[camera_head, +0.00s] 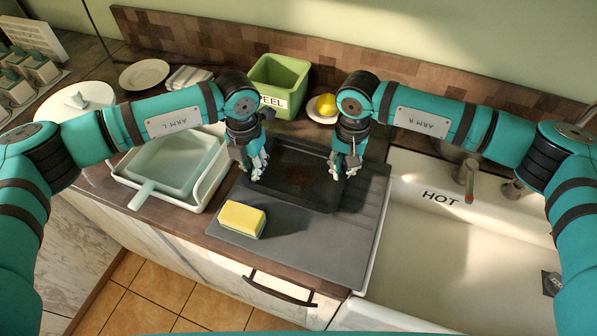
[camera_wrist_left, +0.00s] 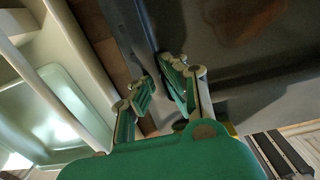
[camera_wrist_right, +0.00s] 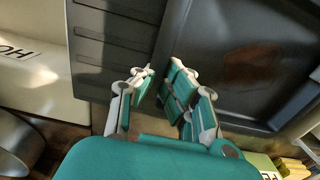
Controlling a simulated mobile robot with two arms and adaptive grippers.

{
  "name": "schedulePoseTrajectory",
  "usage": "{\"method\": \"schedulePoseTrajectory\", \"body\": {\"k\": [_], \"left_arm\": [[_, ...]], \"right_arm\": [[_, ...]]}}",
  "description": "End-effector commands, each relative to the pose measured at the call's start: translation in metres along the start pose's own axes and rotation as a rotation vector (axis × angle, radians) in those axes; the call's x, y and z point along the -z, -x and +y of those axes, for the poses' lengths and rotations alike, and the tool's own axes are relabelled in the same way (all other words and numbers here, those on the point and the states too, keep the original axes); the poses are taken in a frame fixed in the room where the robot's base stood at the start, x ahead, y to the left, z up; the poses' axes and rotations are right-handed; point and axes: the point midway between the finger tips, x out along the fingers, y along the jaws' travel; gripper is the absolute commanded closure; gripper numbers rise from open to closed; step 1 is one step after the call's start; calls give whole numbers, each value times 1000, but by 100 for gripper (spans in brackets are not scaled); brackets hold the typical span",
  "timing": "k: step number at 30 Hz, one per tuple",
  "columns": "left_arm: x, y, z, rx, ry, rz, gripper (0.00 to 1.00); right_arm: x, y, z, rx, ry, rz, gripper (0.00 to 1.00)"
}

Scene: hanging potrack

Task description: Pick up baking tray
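The dark baking tray (camera_head: 298,180) lies on the grey drainboard left of the sink. It also shows in the left wrist view (camera_wrist_left: 230,45) and the right wrist view (camera_wrist_right: 245,55). My left gripper (camera_head: 252,170) is at the tray's left rim; in its wrist view the fingers (camera_wrist_left: 162,80) are apart, with the rim running toward the gap. My right gripper (camera_head: 345,168) is at the right rim; its fingers (camera_wrist_right: 160,72) are apart on either side of the rim line. I cannot tell whether any finger touches the tray.
A yellow sponge (camera_head: 242,219) lies on the drainboard (camera_head: 330,250) in front of the tray. A green bin (camera_head: 280,75) and a lemon on a plate (camera_head: 326,105) stand behind. The sink (camera_head: 440,255) is to the right.

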Motion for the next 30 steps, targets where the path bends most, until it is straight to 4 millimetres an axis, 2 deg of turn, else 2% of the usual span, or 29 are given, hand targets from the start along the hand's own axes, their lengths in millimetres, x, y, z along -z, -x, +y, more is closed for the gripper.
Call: {"method": "schedulePoseTrajectory", "body": {"k": [17,23,30], "left_arm": [[0,2,0,0,0,-1,100],[0,16,0,0,0,-1,100],[0,43,0,0,1,-1,100]], "right_arm": [[0,2,0,1,0,1,100],[0,16,0,1,0,1,100],[0,43,0,0,0,0,100]]}}
